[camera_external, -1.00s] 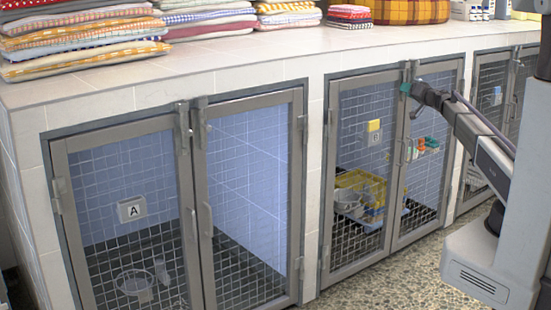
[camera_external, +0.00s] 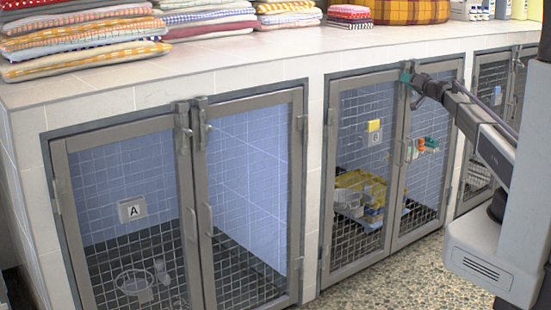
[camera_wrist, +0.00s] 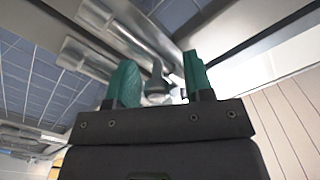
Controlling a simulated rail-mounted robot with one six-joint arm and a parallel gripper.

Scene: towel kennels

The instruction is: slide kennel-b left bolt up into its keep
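Kennel B's two mesh doors are closed in the external view, with the left door (camera_external: 333,200) bearing the B plate (camera_external: 375,139). The bolts are at the top, where the doors meet. My gripper (camera_external: 406,77) is there, its green fingertips over the bolt area and hiding most of it. In the wrist view, the green fingers (camera_wrist: 160,82) stand apart on either side of a grey bolt knob (camera_wrist: 157,82), with gaps visible on both sides. Two metal bolt barrels (camera_wrist: 110,28) lie beyond. I cannot tell how far the bolt sits in its keep.
Kennel A's closed doors (camera_external: 201,220) are to the left, with their own bolts at the top. A tiled counter (camera_external: 270,52) holding folded towels (camera_external: 85,35) overhangs the doors. Another kennel is at the right. The speckled floor in front is clear.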

